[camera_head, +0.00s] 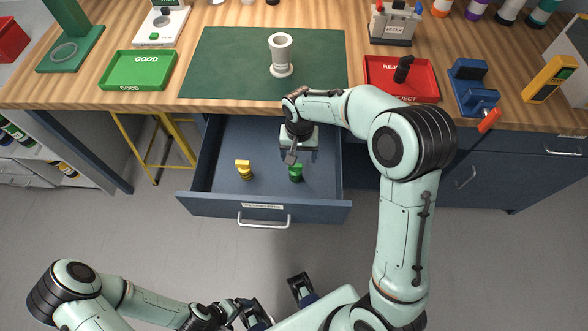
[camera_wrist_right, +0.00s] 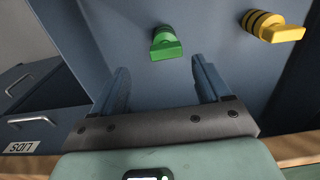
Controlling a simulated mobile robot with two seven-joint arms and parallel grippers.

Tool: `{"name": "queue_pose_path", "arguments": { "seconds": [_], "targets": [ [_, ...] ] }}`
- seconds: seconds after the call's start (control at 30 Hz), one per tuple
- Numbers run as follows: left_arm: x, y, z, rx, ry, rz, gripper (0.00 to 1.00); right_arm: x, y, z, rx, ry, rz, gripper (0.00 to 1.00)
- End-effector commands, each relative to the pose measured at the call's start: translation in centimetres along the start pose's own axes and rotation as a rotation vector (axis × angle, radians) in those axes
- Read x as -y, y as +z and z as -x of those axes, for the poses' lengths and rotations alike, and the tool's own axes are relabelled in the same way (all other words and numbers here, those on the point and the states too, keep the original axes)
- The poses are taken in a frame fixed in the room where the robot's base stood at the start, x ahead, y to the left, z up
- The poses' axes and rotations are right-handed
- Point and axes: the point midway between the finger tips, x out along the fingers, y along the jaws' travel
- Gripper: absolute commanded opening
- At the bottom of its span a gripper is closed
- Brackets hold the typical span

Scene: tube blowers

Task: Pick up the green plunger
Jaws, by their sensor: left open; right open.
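The green plunger (camera_head: 296,173) stands in the open drawer (camera_head: 220,205), partly hidden by my right gripper in the head view. My right gripper (camera_head: 297,158) is open and empty, over the drawer just above the green plunger. In the right wrist view, the green plunger (camera_wrist_right: 166,44) lies beyond the gap between the two open fingers (camera_wrist_right: 160,75), apart from them. A yellow plunger (camera_head: 243,169) stands to the left in the drawer; it also shows at the upper right of the right wrist view (camera_wrist_right: 272,27). My left gripper (camera_head: 272,300) is open and empty, low near my body.
The worktop above the drawer holds a green mat (camera_head: 220,65) with a pale tube (camera_head: 281,56), a GOOD tray (camera_head: 138,70) and a REJECT tray (camera_head: 415,88). A black part (camera_head: 403,69) lies in the REJECT tray. The drawer's walls surround my right gripper.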

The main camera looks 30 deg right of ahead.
Motion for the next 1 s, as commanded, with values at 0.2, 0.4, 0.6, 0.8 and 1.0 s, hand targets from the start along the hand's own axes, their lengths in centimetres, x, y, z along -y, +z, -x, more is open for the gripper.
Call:
{"name": "queue_pose_path", "arguments": {
  "seconds": [0.2, 0.4, 0.6, 0.8, 1.0],
  "targets": [
    [0.1, 0.0, -0.3, 0.001, 0.0, 0.0, 0.92, 0.0, 0.0, -3.1, 0.0, 0.0, 0.0, 0.77],
    [0.1, 0.0, -0.3, 0.001, 0.0, 0.0, 0.92, 0.3, 0.2, -4.6, 0.002, 0.001, -0.001, 0.77],
    [0.1, 0.0, -0.3, 0.001, 0.0, 0.0, 0.92, 0.8, 0.5, -7.6, 0.002, 0.002, -0.001, 0.77],
    [0.1, 0.0, -0.4, 0.001, 0.0, 0.0, 0.92, 0.8, 0.4, -8.6, -0.001, -0.001, -0.001, 0.77],
    [0.1, 0.0, -0.4, 0.001, 0.0, 0.0, 0.92, 0.8, 0.4, -8.6, -0.001, -0.001, -0.001, 0.64]
  ]
}}
